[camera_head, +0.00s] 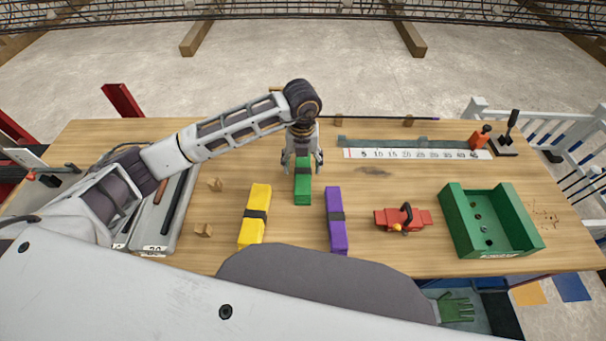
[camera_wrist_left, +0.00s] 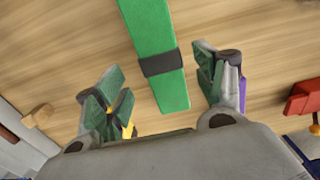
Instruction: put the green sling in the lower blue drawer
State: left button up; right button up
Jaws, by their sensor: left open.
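The green sling (camera_head: 303,188), a folded strip with a black band, lies on the wooden table between a yellow sling (camera_head: 256,200) and a purple sling (camera_head: 335,208). My left gripper (camera_head: 302,165) is open over the far part of the green sling. In the left wrist view the green sling (camera_wrist_left: 150,28) runs between the two spread fingers, with gaps on both sides. I cannot tell the exact height above it. My right gripper is not in view.
A red tool (camera_head: 403,218) and a green open bin (camera_head: 455,226) are on the right. A grey tray (camera_head: 155,235) and small wooden blocks (camera_head: 204,230) are on the left. A ruler strip (camera_head: 415,154) lies behind. My body hides part of the front edge.

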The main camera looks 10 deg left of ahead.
aim_at(303, 170)
pick_arm(q)
notch_tip(303, 170, down, 4)
jog(key=shift+w+d+r, duration=0.1)
jog(key=shift+w+r, duration=0.05)
jog(key=shift+r, duration=0.05)
jog(key=shift+f+p, duration=0.3)
jog(key=shift+f, duration=0.35)
jog(key=shift+c, duration=0.2)
jog(key=c, duration=1.2)
jog(key=shift+c, duration=1.2)
grip_shut()
jog(key=shift+w, duration=0.1)
jog(key=shift+r, duration=0.65)
notch_tip(303, 170, up, 8)
jog(key=shift+r+b, duration=0.1)
jog(key=shift+b, duration=0.3)
jog(key=shift+r, duration=0.3)
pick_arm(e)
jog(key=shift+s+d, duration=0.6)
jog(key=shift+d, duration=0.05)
